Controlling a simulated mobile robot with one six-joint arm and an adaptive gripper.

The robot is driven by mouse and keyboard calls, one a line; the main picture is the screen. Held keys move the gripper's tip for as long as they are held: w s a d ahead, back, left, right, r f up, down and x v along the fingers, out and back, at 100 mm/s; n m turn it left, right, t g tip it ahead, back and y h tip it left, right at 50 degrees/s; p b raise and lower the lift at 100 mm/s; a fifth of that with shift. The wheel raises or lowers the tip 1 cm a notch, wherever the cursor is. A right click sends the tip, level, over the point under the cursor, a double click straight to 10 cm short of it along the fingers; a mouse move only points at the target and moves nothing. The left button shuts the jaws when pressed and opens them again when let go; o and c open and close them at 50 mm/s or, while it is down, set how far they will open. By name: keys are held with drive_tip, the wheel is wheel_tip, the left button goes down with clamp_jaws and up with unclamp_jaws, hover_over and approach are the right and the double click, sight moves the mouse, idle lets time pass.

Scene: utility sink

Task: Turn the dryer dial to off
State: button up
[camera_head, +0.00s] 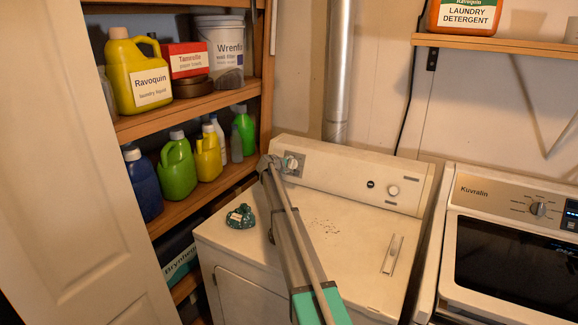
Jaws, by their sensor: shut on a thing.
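The white dryer (345,240) stands in the middle, with a raised control panel (340,168) along its back. The dryer dial (292,163) sits at the left end of the panel on a grey plate, partly covered by my gripper. My gripper (281,164) is at this dial and shut on it. The finger details are small and hard to make out. My arm reaches up from the bottom centre across the dryer top. The dial's markings are too small to read.
A second round knob (393,190) is on the panel's right. A dark green object (240,216) sits on the dryer top left of my arm. Shelves with several bottles (177,168) stand at left. A second appliance (515,245) is close on the right.

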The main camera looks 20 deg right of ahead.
drive_tip(key=shift+w+n, duration=0.15)
drive_tip(key=shift+n, duration=0.45)
drive_tip(key=o, duration=1)
drive_tip(key=shift+m, duration=0.4)
